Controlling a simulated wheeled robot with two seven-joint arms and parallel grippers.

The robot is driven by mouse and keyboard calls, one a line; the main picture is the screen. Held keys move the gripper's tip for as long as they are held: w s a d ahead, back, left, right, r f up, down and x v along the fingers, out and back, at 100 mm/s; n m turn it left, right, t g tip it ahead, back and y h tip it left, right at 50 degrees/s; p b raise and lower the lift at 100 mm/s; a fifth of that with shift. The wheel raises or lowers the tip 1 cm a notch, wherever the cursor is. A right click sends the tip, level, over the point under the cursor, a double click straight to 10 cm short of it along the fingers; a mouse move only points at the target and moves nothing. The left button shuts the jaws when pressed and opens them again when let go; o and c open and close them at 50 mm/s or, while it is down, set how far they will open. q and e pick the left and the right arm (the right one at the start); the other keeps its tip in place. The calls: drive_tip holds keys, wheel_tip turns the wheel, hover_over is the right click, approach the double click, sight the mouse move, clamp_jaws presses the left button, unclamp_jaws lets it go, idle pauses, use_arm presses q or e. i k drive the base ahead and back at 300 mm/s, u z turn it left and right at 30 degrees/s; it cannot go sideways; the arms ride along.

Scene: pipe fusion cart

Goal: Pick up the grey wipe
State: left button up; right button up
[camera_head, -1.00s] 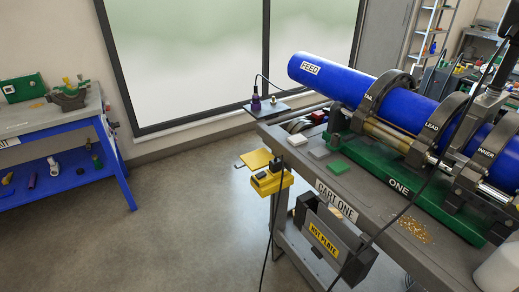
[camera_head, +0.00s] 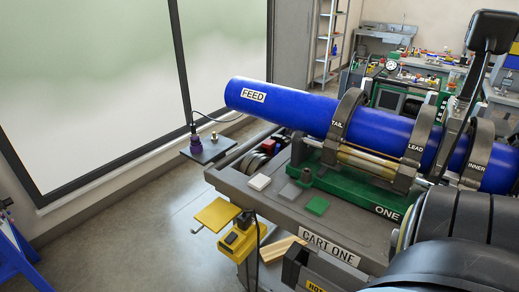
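The grey wipe (camera_head: 290,192) is a small flat grey square. In the head view it lies on the grey top of the cart (camera_head: 345,228), near the cart's left end. It sits between a white wipe (camera_head: 259,182) on its left and a green wipe (camera_head: 317,206) on its right. The grey wipe is uncovered and nothing touches it from above. Neither of my grippers shows in the view. A large dark rounded part, which looks like my arm, fills the lower right corner and hides part of the cart.
A blue pipe marked FEED (camera_head: 300,108) lies in clamps on a green base (camera_head: 345,188) behind the wipes. A yellow box (camera_head: 238,239) hangs on the cart's left end. A plate with a purple-handled tool (camera_head: 196,145) juts out at the back left.

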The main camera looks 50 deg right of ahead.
sight(290, 193)
drive_tip(key=i, duration=3.3)
drive_tip(key=z, duration=5.1)
drive_tip(key=i, duration=0.5)
